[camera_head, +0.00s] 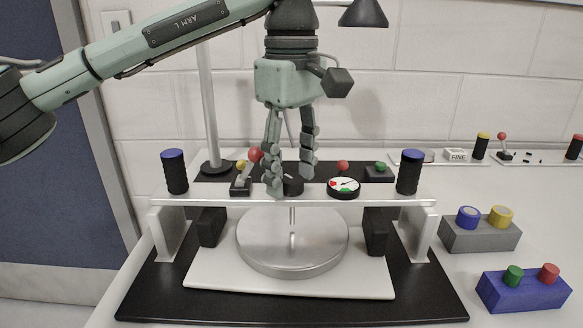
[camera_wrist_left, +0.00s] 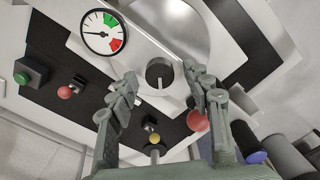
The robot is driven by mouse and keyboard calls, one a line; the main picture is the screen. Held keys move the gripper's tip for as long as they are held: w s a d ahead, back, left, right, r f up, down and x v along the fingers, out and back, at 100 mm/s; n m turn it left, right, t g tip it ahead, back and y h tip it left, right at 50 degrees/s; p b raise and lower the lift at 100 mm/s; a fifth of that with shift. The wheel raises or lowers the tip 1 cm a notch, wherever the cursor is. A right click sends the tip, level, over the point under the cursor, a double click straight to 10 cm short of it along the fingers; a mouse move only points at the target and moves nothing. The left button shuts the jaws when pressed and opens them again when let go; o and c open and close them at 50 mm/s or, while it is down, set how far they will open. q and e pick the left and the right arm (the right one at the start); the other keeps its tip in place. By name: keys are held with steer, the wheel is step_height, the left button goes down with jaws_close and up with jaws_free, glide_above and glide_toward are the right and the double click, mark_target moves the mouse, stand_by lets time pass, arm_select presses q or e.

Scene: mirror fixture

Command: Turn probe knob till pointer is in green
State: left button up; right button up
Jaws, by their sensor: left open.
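The probe knob (camera_head: 293,185) is a black round knob on the white bridge panel. It also shows in the wrist view (camera_wrist_left: 160,74), with a light line on its face. My left gripper (camera_head: 290,181) points down over it, open, with one finger on each side in both views; gaps show in the wrist view (camera_wrist_left: 160,78). The dial (camera_head: 343,187) sits right of the knob, with a white face and green and red sectors. In the wrist view the dial (camera_wrist_left: 103,32) has its thin pointer towards the picture's left, on white, outside both colours. My right gripper is not in view.
A red-ball lever (camera_head: 254,155) stands close by the left finger. Black posts with blue tops (camera_head: 175,172) (camera_head: 410,172) stand at the bridge ends. A round metal plate (camera_head: 292,243) lies below.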

mark_target(292, 178)
arm_select(q)
step_height(292, 178, up, 12)
stand_by(0.5)
steer(key=shift+c, duration=0.3)
stand_by(0.4)
